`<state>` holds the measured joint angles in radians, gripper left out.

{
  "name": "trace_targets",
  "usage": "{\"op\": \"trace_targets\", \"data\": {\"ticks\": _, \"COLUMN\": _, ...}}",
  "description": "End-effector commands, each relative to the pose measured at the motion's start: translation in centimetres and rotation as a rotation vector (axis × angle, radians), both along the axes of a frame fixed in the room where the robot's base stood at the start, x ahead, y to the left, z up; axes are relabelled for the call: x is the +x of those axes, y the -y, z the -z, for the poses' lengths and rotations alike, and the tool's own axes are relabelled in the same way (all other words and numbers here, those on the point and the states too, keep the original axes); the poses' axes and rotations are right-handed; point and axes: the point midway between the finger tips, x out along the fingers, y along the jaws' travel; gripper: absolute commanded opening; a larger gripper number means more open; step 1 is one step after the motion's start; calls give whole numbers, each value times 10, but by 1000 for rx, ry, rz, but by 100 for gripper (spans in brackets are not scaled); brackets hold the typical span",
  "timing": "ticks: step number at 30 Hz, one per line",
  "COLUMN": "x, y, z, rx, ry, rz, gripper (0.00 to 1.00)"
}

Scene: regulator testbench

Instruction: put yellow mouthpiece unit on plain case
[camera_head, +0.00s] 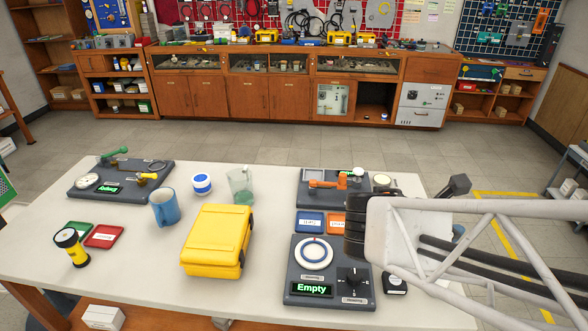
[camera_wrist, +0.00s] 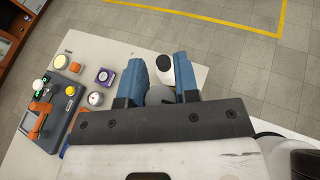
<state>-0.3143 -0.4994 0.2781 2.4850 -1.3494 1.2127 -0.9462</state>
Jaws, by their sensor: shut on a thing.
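A small yellow mouthpiece unit (camera_head: 147,178) lies on the dark gauge panel (camera_head: 75,184) at the back left. A closed yellow case (camera_head: 216,232) with no clear label lies mid-table; it seems to be the plain case. My gripper (camera_wrist: 160,66) is over the right end of the table, far from both. In the wrist view its blue fingers are closed around a grey rounded thing (camera_wrist: 160,95), mostly hidden by the gripper's body, so I cannot tell what it is. In the head view my arm hides the fingertips.
A blue mug (camera_head: 165,208), a clear beaker (camera_head: 240,184) and a white-blue jar (camera_head: 202,184) stand near the case. A yellow torch (camera_head: 71,247) is front left. The "Empty" panel (camera_head: 335,293) is front right.

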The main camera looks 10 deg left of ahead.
Motion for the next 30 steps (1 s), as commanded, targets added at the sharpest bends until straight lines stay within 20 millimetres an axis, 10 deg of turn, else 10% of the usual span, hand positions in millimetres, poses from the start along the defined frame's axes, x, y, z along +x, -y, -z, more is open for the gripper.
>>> {"op": "trace_targets", "data": {"ticks": 3, "x": 0, "y": 0, "z": -26, "rx": 2, "ry": 4, "rz": 1, "gripper": 0}}
{"op": "trace_targets", "data": {"ticks": 14, "x": 28, "y": -46, "z": -23, "rx": -1, "ry": 14, "rz": -185, "gripper": 0}}
{"op": "trace_targets", "data": {"ticks": 30, "x": 65, "y": -165, "z": -26, "rx": -3, "ry": 30, "rz": -596, "gripper": 0}}
